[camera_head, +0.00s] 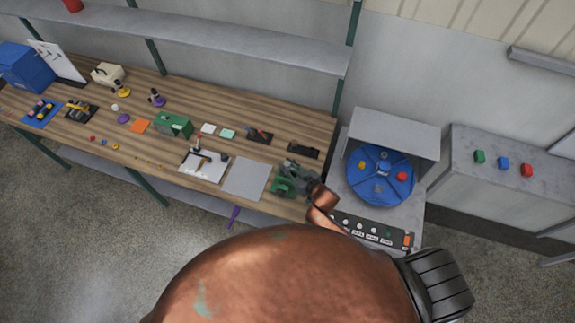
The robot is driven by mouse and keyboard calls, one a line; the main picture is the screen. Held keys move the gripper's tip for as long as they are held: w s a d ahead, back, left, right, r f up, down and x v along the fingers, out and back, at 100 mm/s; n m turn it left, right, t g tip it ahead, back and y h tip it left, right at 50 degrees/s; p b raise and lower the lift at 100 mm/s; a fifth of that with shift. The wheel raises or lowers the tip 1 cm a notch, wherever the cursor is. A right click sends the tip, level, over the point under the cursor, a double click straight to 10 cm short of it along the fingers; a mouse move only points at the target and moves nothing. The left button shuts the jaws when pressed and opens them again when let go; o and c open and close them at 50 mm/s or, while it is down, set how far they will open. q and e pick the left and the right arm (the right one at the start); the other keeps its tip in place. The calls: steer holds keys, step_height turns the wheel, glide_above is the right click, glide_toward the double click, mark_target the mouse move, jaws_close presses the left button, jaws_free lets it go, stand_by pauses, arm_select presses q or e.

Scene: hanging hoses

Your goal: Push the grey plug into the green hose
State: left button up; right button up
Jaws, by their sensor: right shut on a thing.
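My copper-coloured right arm fills the bottom middle. Its narrow wrist end reaches the right end of the workbench. My right gripper (307,181) shows there as a small dark shape, partly hidden, against a green-and-grey vise-like thing (289,181). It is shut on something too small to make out. I cannot tell whether it touches the vise-like thing. I cannot make out the grey plug or the green hose in this view; the arm covers much of the foreground. My left gripper is not in view.
The wooden workbench (60,138) holds several small items, a green box (174,125) and a grey mat (245,178). To its right stands a machine with a blue disc (380,177), then a grey cabinet (500,190) with coloured buttons. A shelf (200,42) runs above the bench.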

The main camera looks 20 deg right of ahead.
steer(key=shift+f+b, duration=0.55)
steer(key=shift+f, duration=0.35)
steer(key=o, duration=1)
steer(key=shift+s+d+r, duration=0.1)
steer(key=shift+s, duration=0.05)
steer(key=v, duration=1.1)
steer(key=shift+s, duration=0.35)
steer(key=shift+r, duration=0.1)
